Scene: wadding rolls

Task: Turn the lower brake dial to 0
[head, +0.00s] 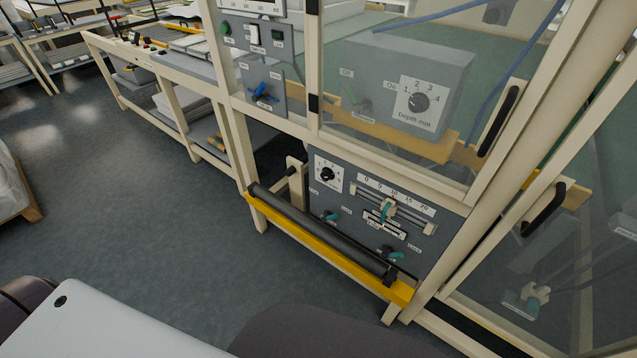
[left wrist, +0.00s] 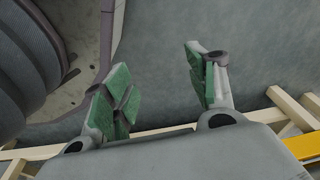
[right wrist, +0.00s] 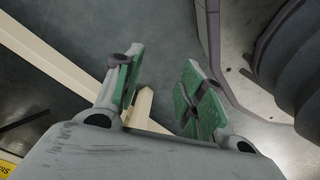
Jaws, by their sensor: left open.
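The lower dial (head: 327,174) is a black knob on a white numbered plate at the upper left of the grey lower panel (head: 349,206). Its pointer setting is too small to read. My left gripper (left wrist: 158,88) is open and empty in the left wrist view, with green pads apart over the floor. My right gripper (right wrist: 160,85) is open and empty in the right wrist view, also over the floor. Neither gripper shows in the head view, and neither is at the dial.
A black roller (head: 320,232) with a yellow bar (head: 330,251) runs in front of the lower panel. A slider (head: 387,208) and teal levers (head: 393,254) sit beside the dial. Behind clear glazing above is a "Depth mm" dial (head: 419,102). Floor (head: 150,210) at left is clear.

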